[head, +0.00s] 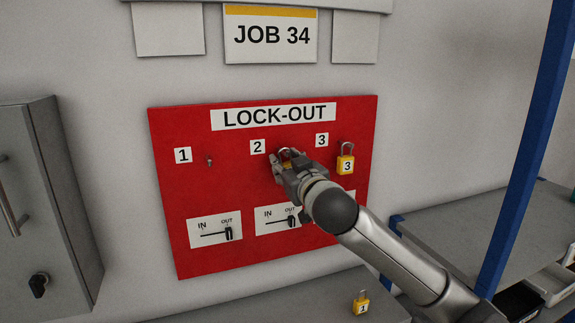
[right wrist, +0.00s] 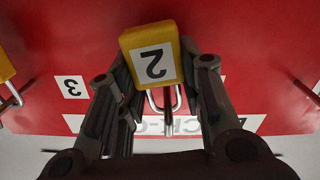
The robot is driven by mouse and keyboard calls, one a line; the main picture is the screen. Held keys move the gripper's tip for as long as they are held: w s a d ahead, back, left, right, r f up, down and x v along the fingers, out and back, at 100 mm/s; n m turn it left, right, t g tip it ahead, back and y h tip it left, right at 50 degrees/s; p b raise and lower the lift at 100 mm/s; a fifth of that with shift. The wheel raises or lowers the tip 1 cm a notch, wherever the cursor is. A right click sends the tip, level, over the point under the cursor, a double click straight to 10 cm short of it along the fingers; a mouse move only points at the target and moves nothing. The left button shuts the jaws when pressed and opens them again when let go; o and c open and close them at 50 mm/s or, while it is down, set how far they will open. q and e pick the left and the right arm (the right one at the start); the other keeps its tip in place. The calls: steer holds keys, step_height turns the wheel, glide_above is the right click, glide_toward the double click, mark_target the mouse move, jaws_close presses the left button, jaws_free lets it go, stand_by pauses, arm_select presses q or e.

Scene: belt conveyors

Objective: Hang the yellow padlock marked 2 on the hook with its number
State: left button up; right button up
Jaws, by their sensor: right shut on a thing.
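The yellow padlock marked 2 (right wrist: 152,58) is between the fingers of my right gripper (head: 282,164), in front of the red lock-out board (head: 180,250) under the number 2 label (head: 258,147). In the head view the gripper covers most of the padlock; its shackle shows at the fingertips. In the right wrist view the shackle points toward the board's lettering. The hook of number 2 is mostly hidden, and I cannot tell whether the shackle is around it. My left gripper is not in view.
Padlock 3 (head: 345,164) hangs below label 3, close right of my gripper. The hook by label 1 (head: 210,161) is bare. Padlock 1 (head: 361,302) stands on the grey surface below. A grey cabinet (head: 50,190) is at left, a blue post (head: 525,150) at right.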

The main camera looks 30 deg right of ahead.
stand_by(0.3)
steer(key=o, duration=1.1)
step_height(320, 180, up, 10)
